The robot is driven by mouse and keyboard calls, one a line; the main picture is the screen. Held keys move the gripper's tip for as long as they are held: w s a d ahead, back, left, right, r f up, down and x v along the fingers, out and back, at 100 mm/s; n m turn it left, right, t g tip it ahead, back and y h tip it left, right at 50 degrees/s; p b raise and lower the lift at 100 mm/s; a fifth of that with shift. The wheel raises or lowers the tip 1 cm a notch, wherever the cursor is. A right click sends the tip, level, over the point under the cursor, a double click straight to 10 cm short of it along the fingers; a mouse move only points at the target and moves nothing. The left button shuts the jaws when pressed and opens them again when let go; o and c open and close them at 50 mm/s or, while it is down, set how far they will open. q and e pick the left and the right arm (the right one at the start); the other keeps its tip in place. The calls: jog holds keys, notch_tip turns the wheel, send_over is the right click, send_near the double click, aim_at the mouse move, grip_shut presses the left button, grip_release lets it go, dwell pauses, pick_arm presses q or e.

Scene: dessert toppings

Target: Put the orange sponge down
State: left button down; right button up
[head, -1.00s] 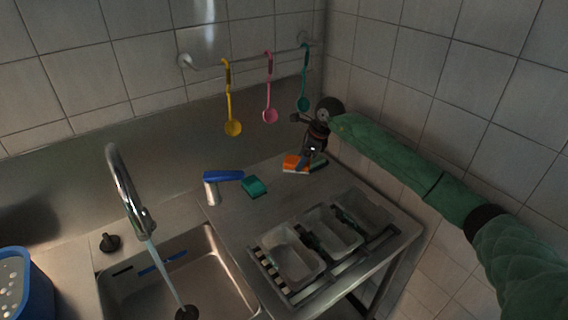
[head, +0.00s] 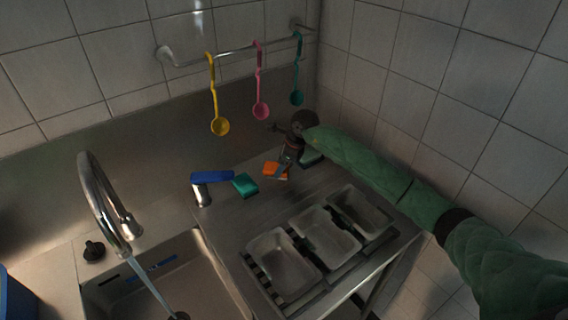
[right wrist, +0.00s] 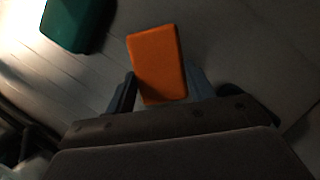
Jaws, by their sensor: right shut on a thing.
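The orange sponge (head: 273,170) is at the back of the metal counter, right of the teal sponge (head: 245,184). My right gripper (head: 284,168) points down at it, shut on it. In the right wrist view the orange sponge (right wrist: 158,58) sits between the two fingers (right wrist: 160,92) and sticks out beyond them. The teal sponge (right wrist: 76,22) shows there at upper left, apart from it. The orange sponge is at or very near the counter surface; I cannot tell whether it touches. My left gripper is out of view.
A dark green item (head: 310,157) lies right of my gripper. Several grey tubs (head: 318,232) stand in front in a rack. A sink with running tap (head: 100,205) is left. Ladles (head: 261,110) hang behind.

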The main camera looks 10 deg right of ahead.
jog(key=shift+s, duration=0.1)
jog(key=shift+s+a+r, duration=0.15)
jog(key=o, duration=0.6)
jog(key=shift+o, duration=1.4)
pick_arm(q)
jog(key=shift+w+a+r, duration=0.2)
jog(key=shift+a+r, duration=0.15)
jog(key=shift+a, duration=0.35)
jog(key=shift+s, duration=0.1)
